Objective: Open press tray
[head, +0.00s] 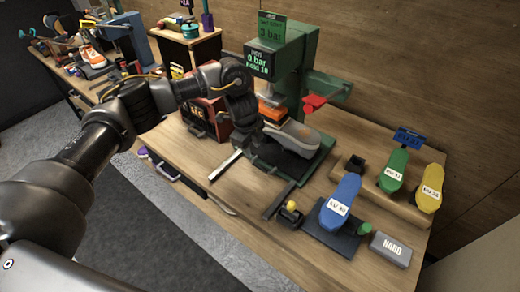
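The green press (288,65) stands at the back of the bench with a lit display reading 0 bar. Its dark press tray (312,166) lies at the base with a grey shoe-shaped piece (292,134) on it. The wrist hides the fingertips, so contact and opening are unclear.
A red box (208,120) stands left of the press. A blue sole (340,201) on a dark pad, green (393,172) and yellow (429,188) soles, and a grey HARD block (391,249) are at right. A yellow-topped knob (290,208) stands near the dark rail.

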